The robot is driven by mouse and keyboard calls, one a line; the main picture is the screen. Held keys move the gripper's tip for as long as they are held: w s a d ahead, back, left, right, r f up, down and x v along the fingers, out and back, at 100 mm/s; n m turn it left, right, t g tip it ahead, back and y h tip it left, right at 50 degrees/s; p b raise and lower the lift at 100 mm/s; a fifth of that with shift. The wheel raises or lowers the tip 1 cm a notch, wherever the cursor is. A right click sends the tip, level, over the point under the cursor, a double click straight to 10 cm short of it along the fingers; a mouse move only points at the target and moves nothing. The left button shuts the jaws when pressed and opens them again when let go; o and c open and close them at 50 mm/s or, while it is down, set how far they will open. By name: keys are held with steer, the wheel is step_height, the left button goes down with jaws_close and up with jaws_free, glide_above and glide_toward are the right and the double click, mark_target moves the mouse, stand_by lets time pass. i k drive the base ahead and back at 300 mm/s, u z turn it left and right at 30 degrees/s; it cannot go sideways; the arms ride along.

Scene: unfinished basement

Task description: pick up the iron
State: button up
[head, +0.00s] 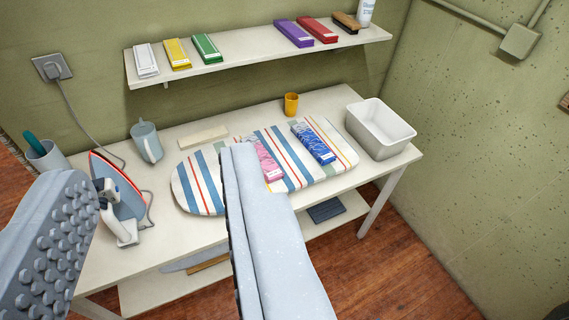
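The iron (116,189) is at the left end of the white table, with a red-edged plate and a white and blue body. It seems to stand tilted up on its heel. A cord runs up from near it to the wall outlet. My gripper (150,220) is open, its studded finger at the left and its smooth-backed finger in the middle. The iron shows between the fingers, partly behind the left one. The gripper looks nearer to the camera than the iron; I see no contact.
A grey-blue jug (147,142) and a cup (46,156) stand near the iron. A striped ironing board (205,180) bears pink and blue boxes. A white bin (381,128) and yellow cup (291,104) stand farther right. A wall shelf (240,56) with several boxes overhangs the back.

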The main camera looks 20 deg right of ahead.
mark_target(127, 207)
steer(key=z, duration=0.15)
steer(key=k, duration=0.3)
steer(key=u, duration=0.85)
steer(key=i, duration=1.75)
steer(key=z, duration=0.3)
